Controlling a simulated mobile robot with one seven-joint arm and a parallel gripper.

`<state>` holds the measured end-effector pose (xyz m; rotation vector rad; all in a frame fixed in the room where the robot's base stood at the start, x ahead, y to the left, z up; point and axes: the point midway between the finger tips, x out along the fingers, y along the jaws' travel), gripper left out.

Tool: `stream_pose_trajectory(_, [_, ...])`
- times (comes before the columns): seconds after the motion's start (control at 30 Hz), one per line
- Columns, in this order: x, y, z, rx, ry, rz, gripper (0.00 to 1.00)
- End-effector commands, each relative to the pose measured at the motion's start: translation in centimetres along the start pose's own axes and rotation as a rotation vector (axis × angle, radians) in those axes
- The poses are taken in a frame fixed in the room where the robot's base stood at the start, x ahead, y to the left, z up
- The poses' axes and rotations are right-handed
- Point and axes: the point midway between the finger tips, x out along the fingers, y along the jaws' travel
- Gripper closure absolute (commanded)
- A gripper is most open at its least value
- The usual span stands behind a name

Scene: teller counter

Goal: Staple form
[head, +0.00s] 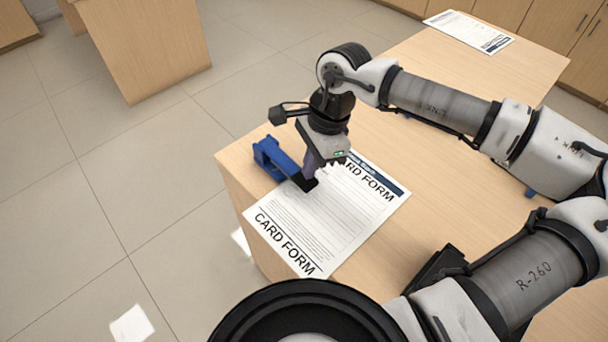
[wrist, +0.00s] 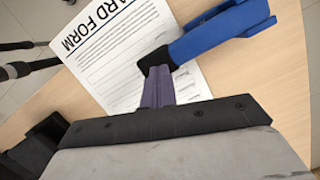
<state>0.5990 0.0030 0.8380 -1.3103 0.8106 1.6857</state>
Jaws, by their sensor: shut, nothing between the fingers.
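The card form (head: 345,225) lies flat on the wooden counter near its left edge, and part of it shows in the wrist view (wrist: 118,50). The blue stapler (head: 272,158) lies at the form's left edge. Its black front end reaches over the form. The stapler also shows at upper right in the wrist view (wrist: 225,30). My gripper (head: 312,172) points down with its purple fingers shut and empty. The fingertips (wrist: 157,72) are at the stapler's black front end; whether they touch it, I cannot tell. They hide part of that end.
A second printed sheet (head: 470,31) lies at the far end of the counter (head: 440,190). A dark object (head: 440,266) is near the front of the counter. A small blue item (head: 530,193) shows beneath my arm.

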Motion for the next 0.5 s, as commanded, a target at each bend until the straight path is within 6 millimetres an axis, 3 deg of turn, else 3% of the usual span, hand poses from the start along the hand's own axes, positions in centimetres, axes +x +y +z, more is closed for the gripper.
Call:
stream_pose_trajectory(0.03, [1.28, -0.01, -0.31, 0.0, -0.001, 0.0, 1.0])
stream_pose_trajectory(0.13, [1.98, -0.01, -0.48, 0.0, -0.001, 0.0, 1.0])
stream_pose_trajectory(0.5, [1.82, 0.02, -0.44, 0.0, -0.001, 0.001, 1.0])
